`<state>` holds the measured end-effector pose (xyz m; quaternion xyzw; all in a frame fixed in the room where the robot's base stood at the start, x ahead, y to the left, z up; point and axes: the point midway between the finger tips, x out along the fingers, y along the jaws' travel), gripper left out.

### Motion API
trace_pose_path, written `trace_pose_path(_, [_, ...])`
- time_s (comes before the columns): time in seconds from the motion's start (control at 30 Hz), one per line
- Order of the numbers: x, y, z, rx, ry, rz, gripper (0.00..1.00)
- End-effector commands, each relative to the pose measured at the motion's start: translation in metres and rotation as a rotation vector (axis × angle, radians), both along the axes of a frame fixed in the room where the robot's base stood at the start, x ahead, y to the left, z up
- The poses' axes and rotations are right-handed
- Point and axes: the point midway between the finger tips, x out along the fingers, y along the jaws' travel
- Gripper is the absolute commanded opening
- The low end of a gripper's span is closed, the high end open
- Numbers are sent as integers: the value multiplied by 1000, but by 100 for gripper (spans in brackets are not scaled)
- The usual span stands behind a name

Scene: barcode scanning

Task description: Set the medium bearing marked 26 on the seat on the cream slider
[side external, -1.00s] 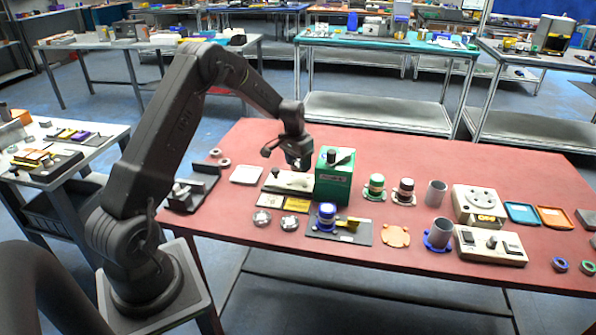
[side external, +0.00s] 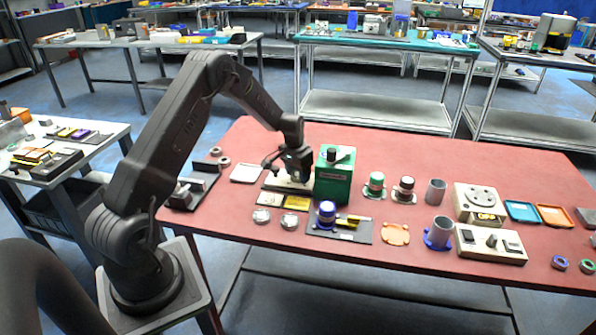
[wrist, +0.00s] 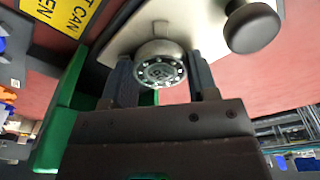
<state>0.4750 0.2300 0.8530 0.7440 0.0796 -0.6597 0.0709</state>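A metal bearing (wrist: 160,70) with a ring of balls sits between my gripper's two dark fingers in the wrist view, which appear to touch its sides. No marking on it is legible. My gripper (side external: 297,178) is low over the cream slider (side external: 284,185). In the wrist view the cream slider (wrist: 125,35) lies right behind the bearing, with a dark round knob (wrist: 252,27) to the right. The bearing hides the seat, and I cannot tell whether it rests fully on it. In the side view my gripper hides the bearing.
A green box (side external: 333,178) with a dark knob stands close to the right of my gripper. A yellow sign (side external: 297,203) and two round metal pieces (side external: 275,217) lie in front. A blue part on a dark plate (side external: 326,214) is nearby. A white plate (side external: 247,173) lies left.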

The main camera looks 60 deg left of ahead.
Motion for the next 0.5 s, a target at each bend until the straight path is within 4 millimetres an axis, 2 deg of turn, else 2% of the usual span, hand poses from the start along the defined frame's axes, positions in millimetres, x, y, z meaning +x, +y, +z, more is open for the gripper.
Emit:
trace_pose_path(0.03, [0,0,0,0,-1,0,57])
trace_pose_path(0.27, [0,0,0,0,-1,0,79])
trace_pose_path(0.5, [0,0,1,0,-1,0,79])
